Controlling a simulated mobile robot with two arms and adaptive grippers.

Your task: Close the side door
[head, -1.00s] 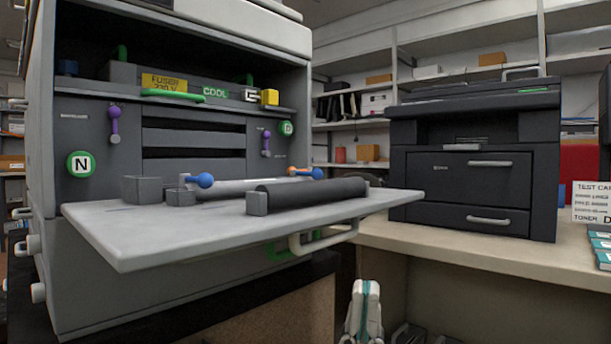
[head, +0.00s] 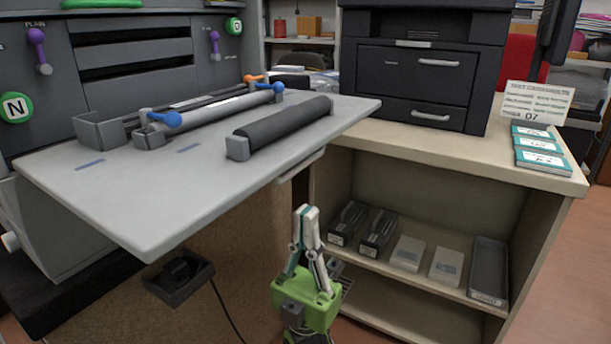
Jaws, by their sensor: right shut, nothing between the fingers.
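The side door (head: 110,205) of the large grey printer (head: 125,50) is folded down and lies about level, like a shelf. Rollers and a grey tray with blue knobs (head: 215,108) rest on it, along with a dark roller (head: 285,124) nearer its right end. My right gripper (head: 307,212) points up, below and just in front of the door's right part. Its fingers are together with nothing between them, and it looks apart from the door. My left gripper is not in view.
A counter (head: 430,153) with a black printer (head: 425,60) stands to the right. Its shelf holds dark cartridges (head: 378,232) and grey boxes (head: 408,252). Teal boxes (head: 540,150) and a sign (head: 537,102) are on top. A small black device (head: 178,277) with a cable is below the door.

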